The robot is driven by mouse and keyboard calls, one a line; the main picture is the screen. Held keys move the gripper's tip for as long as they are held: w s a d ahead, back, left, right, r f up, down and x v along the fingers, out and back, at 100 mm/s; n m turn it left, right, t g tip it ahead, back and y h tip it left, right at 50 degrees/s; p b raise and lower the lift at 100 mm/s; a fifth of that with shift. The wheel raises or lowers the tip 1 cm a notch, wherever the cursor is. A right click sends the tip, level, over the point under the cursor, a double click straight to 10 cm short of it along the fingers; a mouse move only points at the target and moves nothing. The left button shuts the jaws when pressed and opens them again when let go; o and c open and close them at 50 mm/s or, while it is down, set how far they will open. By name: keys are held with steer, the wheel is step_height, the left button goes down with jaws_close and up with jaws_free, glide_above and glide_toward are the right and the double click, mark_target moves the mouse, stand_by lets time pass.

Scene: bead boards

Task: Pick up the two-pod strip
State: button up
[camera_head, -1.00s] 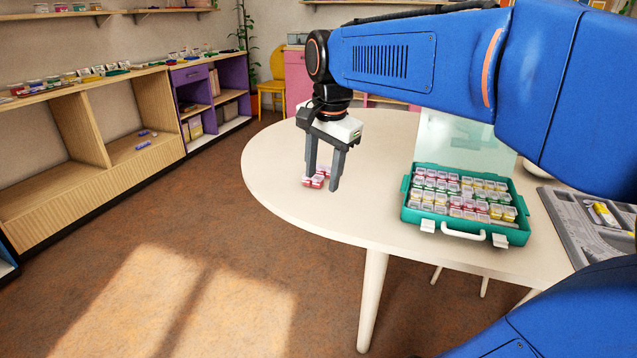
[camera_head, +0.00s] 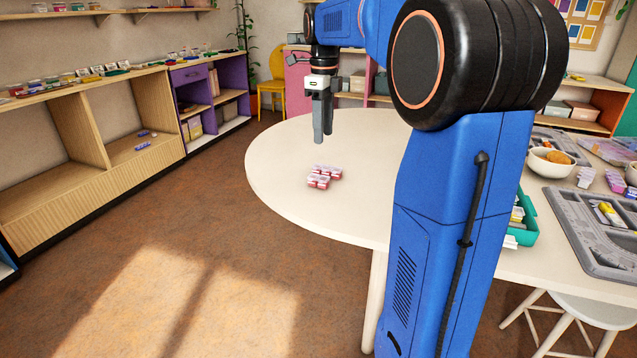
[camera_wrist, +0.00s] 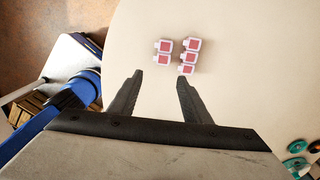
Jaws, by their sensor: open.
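The two-pod strip (camera_wrist: 163,52) has red pods in pale housings and lies flat on the table, just beyond my fingertips in the wrist view. A similar three-pod strip (camera_wrist: 188,57) lies close beside it on the right. In the head view the two-pod strip (camera_head: 318,184) seems to be the nearer row of the small red cluster. My gripper (camera_wrist: 160,77) is open and empty. In the head view my gripper (camera_head: 322,140) points down above the table, behind and above the strips, touching neither.
The round pale table (camera_head: 285,160) is clear around the strips. A green case (camera_head: 528,225) is mostly hidden behind my arm. A grey tray (camera_head: 590,235) and a bowl (camera_head: 550,165) stand at the right. The table edge is near the strips on the left.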

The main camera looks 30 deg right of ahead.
mark_target(323, 179)
step_height(323, 179, down, 14)
steer(key=shift+w+d+f, duration=0.1)
steer(key=shift+f, duration=0.05)
stand_by(0.6)
steer(key=shift+c, duration=0.6)
steer(key=c, duration=0.7)
